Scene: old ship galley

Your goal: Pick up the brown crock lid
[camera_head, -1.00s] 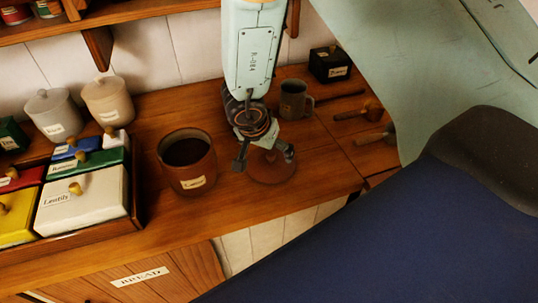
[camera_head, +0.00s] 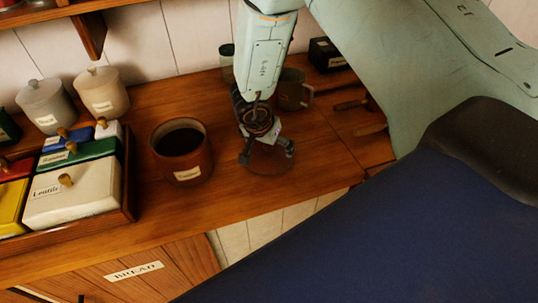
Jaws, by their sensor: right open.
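The brown crock lid (camera_head: 268,172) lies on the wooden counter, right of the open brown crock (camera_head: 181,167), which has a pale label and a dark inside. My right gripper (camera_head: 267,154) points down over the lid. Its two fingers are spread apart, one toward the left side of the lid and one toward the right. The gripper hides the middle of the lid, so I cannot tell whether the fingers touch it. My left gripper is not in view.
A grey mug (camera_head: 293,97) and a dark labelled box (camera_head: 325,55) stand behind my right arm. Wooden-handled tools (camera_head: 352,104) lie to the right. A tray of colored lidded boxes (camera_head: 130,211) and two pale canisters (camera_head: 103,93) stand left. The counter's front edge is near.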

